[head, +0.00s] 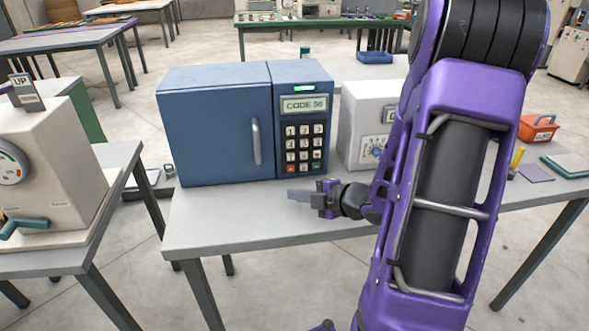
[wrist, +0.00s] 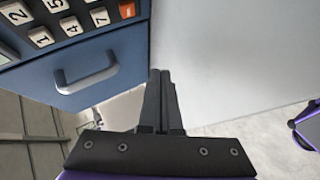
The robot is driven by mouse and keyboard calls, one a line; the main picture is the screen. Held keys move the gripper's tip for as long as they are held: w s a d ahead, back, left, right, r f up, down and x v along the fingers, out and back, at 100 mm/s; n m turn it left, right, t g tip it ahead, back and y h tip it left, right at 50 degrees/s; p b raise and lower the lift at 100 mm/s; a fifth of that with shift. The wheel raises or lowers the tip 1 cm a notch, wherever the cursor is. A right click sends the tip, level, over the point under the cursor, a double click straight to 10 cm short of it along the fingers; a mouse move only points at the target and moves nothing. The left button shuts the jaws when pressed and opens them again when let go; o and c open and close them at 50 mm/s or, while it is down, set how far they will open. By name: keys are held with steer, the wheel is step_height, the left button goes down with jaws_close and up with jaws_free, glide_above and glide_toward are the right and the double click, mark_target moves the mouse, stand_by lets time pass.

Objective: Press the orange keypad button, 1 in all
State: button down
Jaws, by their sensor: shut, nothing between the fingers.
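The orange keypad button (head: 291,169) is at the bottom left of the keypad on the blue cabinet (head: 214,120). It also shows in the wrist view (wrist: 127,9), at the top edge, partly cut off. The other visible keys are cream, with a green one at the bottom right. The display above reads "CODE 56". My gripper (head: 290,195) is shut and empty, below and in front of the keypad, pointing left over the grey table (head: 225,228). Its shut fingers (wrist: 160,74) show in the wrist view, apart from the button.
The cabinet door has a grey handle (head: 256,142) left of the keypad, and it also shows in the wrist view (wrist: 88,80). A white box with a dial (head: 362,115) stands to the right, partly behind my arm. The tabletop before the cabinet is clear.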

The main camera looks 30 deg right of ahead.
mark_target(291, 168)
steer(key=shift+s+d+f, duration=0.4)
steer(key=shift+s+d, duration=0.2)
steer(key=shift+s, duration=0.2)
steer(key=shift+w, duration=0.15)
steer(key=shift+w+d+p, duration=0.15)
steer(key=shift+w+d, duration=0.25)
steer(key=shift+w, duration=1)
steer(key=shift+w+d+p, duration=0.2)
steer(key=shift+w+d, duration=0.2)
steer(key=shift+w, duration=0.95)
steer(key=shift+w+d+p, duration=0.15)
steer(key=shift+w+d, duration=0.25)
steer(key=shift+w, duration=1)
steer(key=shift+w, duration=0.1)
steer(key=shift+w+d, duration=0.15)
steer(key=shift+w, duration=0.15)
steer(key=shift+w+d, duration=0.1)
steer(key=shift+w, duration=0.25)
steer(key=shift+s, duration=0.1)
steer(key=shift+s+a, duration=0.25)
steer(key=shift+s, duration=0.45)
